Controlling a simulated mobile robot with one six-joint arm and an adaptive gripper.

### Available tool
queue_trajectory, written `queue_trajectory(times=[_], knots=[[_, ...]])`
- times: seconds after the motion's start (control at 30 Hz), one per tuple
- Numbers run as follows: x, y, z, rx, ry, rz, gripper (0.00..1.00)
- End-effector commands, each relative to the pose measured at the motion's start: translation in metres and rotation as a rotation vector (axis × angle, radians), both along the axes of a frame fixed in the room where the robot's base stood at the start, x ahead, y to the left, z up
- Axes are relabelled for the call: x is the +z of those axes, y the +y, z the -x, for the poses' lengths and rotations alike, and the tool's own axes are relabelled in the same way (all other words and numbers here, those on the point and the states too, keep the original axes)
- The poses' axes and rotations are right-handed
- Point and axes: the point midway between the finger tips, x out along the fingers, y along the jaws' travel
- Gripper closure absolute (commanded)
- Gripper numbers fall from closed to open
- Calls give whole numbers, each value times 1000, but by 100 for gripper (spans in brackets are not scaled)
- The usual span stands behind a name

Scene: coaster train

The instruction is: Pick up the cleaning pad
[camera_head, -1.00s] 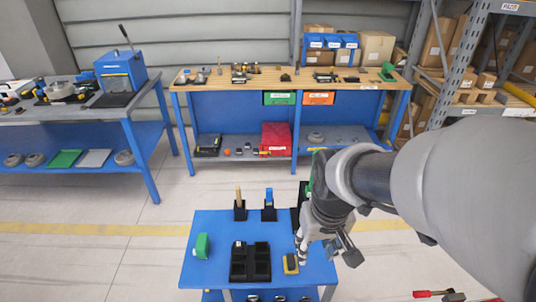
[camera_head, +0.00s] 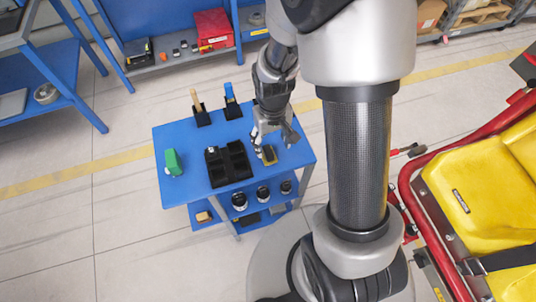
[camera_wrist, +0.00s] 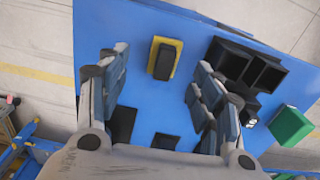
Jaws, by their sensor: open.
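The cleaning pad (camera_head: 269,154), which I take to be the small yellow block with a black top, lies on the blue table (camera_head: 215,134) near its right side. In the wrist view the pad (camera_wrist: 178,46) shows whole and uncovered, its yellow edge around the black part. My gripper (camera_head: 271,134) is above the table close to the pad. In the wrist view my gripper (camera_wrist: 160,78) is open and empty, with a finger on each side and the pad ahead, between the lines of the fingers. The gap in height is hard to tell.
A black compartmented tray (camera_head: 228,165) stands left of the pad. A green block (camera_head: 174,162) is at the table's left. Two black holders with a wooden handle (camera_head: 195,99) and a blue handle (camera_head: 231,94) stand behind. A yellow-and-red coaster car (camera_head: 480,190) is at right.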

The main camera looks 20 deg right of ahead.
Motion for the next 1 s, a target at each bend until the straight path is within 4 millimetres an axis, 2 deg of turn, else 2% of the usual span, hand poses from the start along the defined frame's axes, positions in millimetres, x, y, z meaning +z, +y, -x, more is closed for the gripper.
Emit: queue_trajectory(times=[0.03, 0.27, 0.6, 0.83, 1.0], knots=[[-8, 0, 0, 0, 1, 0, 40], [-18, 1, -1, 1, -1, 0, 40], [-64, 8, -6, 0, 2, 0, 40], [-64, 8, -7, 0, -1, 0, 40], [-64, 8, -7, 0, -1, 0, 51]])
